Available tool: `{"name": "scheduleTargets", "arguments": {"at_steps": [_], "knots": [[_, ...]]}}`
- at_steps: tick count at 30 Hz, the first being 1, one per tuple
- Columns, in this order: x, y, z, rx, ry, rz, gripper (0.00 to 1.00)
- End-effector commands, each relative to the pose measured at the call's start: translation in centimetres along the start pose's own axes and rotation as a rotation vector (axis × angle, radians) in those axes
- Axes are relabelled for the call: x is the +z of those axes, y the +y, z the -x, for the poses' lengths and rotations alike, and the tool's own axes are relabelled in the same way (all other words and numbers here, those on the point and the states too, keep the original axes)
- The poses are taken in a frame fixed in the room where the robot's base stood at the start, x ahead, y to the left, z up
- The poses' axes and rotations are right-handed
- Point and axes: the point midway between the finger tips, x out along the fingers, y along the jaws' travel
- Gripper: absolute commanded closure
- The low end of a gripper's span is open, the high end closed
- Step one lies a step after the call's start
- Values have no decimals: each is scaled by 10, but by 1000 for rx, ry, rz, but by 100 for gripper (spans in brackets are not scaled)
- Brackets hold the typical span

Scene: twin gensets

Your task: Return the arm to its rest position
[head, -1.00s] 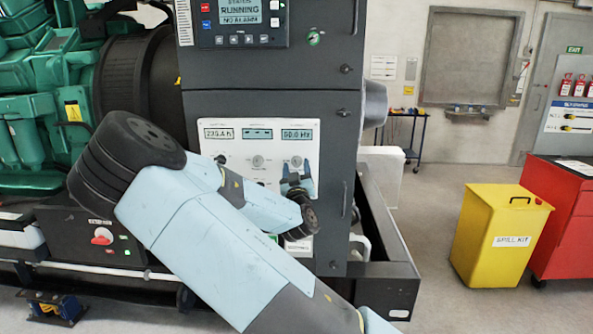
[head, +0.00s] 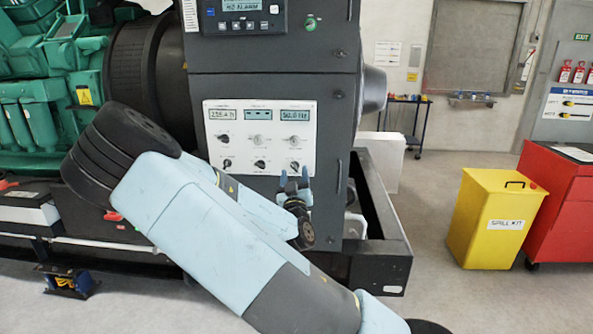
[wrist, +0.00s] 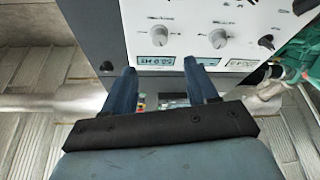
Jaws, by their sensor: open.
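My gripper (head: 293,180) is in front of the dark control cabinet, just below the right side of its white meter panel (head: 233,143). In the wrist view my gripper (wrist: 165,82) shows two blue fingers spread apart with nothing between them. The white panel with its knobs and displays appears upside down beyond the fingertips in the wrist view (wrist: 185,28). The fingers look apart from the panel, though the exact gap is hard to judge. My arm crosses the lower middle of the head view, hiding the lower cabinet and part of the genset base.
A green engine (head: 40,95) stands at the left. The dark cabinet (head: 340,120) has a black base frame (head: 385,250) jutting right. A yellow spill kit bin (head: 490,225) and a red cabinet (head: 560,215) stand at the right. The floor between (head: 430,200) is clear.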

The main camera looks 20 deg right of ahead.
Motion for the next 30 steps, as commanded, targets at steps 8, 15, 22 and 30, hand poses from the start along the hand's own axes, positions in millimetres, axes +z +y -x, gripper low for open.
{"name": "scheduleTargets", "arguments": {"at_steps": [8, 15, 22, 30], "knots": [[2, 1, 4, 4, -1, 2, 42], [4, 4, 3, 10, -8, 1, 42], [30, 23, 0, 66, -167, -66, 42], [71, 42, 9, 124, -489, -211, 42]]}}
